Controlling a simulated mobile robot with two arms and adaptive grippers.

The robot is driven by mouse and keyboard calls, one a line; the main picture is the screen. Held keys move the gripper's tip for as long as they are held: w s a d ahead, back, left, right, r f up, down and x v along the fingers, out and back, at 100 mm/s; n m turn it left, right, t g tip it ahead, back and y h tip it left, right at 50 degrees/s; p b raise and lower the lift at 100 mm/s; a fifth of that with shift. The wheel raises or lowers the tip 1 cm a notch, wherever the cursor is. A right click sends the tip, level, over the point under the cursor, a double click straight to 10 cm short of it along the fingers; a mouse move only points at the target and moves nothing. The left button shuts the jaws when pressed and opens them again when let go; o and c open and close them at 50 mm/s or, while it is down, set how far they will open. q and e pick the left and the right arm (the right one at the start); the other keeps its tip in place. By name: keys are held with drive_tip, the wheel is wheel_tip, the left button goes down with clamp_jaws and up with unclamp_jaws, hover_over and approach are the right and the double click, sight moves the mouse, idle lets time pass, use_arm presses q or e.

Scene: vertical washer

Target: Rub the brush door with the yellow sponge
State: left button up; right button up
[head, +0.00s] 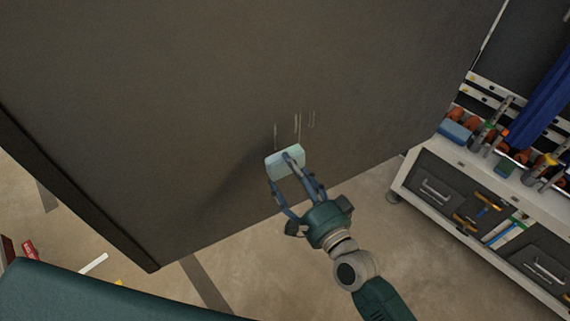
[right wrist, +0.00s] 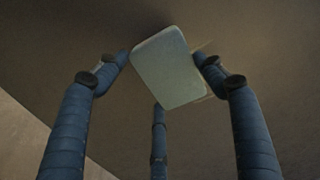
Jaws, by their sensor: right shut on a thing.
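The door is a large dark brown panel (head: 250,70) that fills most of the head view. Several short pale marks (head: 297,124) run down it near its lower middle. My right gripper (head: 292,171) is shut on a pale blue-grey sponge (head: 284,158), not a yellow one. The sponge is just below the marks, at or very near the door surface; I cannot tell whether it touches. In the right wrist view the sponge (right wrist: 170,67) sits tilted between the blue fingers, its broad face towards the camera, the door (right wrist: 60,40) behind it. My left gripper is not in view.
A workbench (head: 420,175) with hand tools and drawers stands at the right. A blue cloth (head: 545,90) hangs above it. The beige floor (head: 250,255) below the door is mostly clear. A red object (head: 30,250) and a white strip (head: 94,264) lie at the lower left.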

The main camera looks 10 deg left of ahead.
drive_tip(key=shift+s+d, duration=0.35)
drive_tip(key=shift+s, duration=0.1)
drive_tip(key=shift+v, duration=1.55)
drive_tip(key=shift+w, duration=0.1)
